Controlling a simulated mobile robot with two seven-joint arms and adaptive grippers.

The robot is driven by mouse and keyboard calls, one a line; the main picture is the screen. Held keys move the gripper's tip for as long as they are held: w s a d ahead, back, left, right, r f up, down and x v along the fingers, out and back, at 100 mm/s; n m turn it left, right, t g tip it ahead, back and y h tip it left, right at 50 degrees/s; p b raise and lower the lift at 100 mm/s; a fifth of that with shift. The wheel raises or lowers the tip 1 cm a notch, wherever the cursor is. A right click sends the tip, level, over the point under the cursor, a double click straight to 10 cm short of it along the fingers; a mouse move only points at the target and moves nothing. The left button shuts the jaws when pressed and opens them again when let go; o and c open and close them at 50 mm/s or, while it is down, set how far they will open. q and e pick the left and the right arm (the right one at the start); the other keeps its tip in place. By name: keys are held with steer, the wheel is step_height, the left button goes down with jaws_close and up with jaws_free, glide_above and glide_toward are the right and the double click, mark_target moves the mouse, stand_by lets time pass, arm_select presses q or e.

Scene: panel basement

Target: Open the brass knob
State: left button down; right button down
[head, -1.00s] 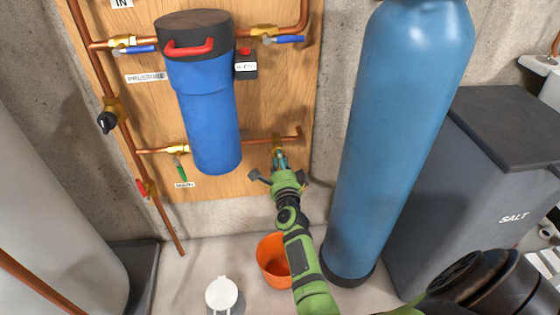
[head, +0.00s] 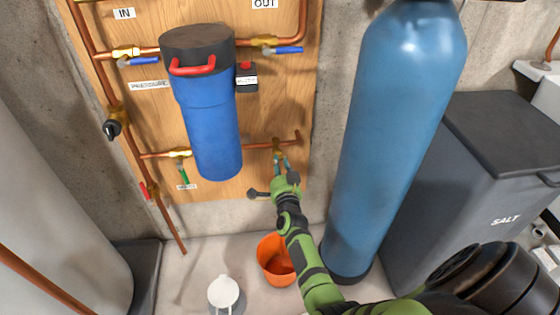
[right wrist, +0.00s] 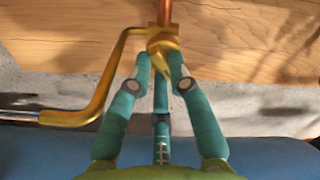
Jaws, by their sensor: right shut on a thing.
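The brass knob (right wrist: 161,62) sits on a brass valve below a copper pipe, near the top middle of the right wrist view. In the head view the brass valve (head: 278,146) is on the lower right of the wooden board. My right gripper (head: 282,164) has teal fingers and reaches the valve from below. In the right wrist view the gripper (right wrist: 161,84) is shut on the knob, with fingers at its left and right; the fingers partly hide its lower part. A curved brass piece (right wrist: 105,85) runs from the valve to the lower left. My left gripper is not in view.
A blue filter housing (head: 208,120) hangs left of the valve. A tall blue tank (head: 400,130) stands close to the right. An orange bucket (head: 268,270) and a white jug (head: 223,292) are on the floor below. A grey salt bin (head: 480,200) is farther right.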

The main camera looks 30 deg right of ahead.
steer(key=n+p, duration=0.2)
steer(key=n, duration=0.2)
steer(key=shift+r+n, duration=0.1)
steer(key=shift+n, duration=0.2)
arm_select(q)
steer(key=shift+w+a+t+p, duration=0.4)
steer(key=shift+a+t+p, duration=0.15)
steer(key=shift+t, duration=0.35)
arm_select(e)
steer(key=n, duration=0.4)
steer(key=shift+n, duration=0.3)
steer(key=c, duration=1.1)
jaws_free()
steer(key=shift+c, duration=0.2)
steer(key=shift+s, duration=0.1)
steer(key=v, duration=0.7)
steer(key=shift+s, duration=0.2)
steer(key=shift+a, duration=0.1)
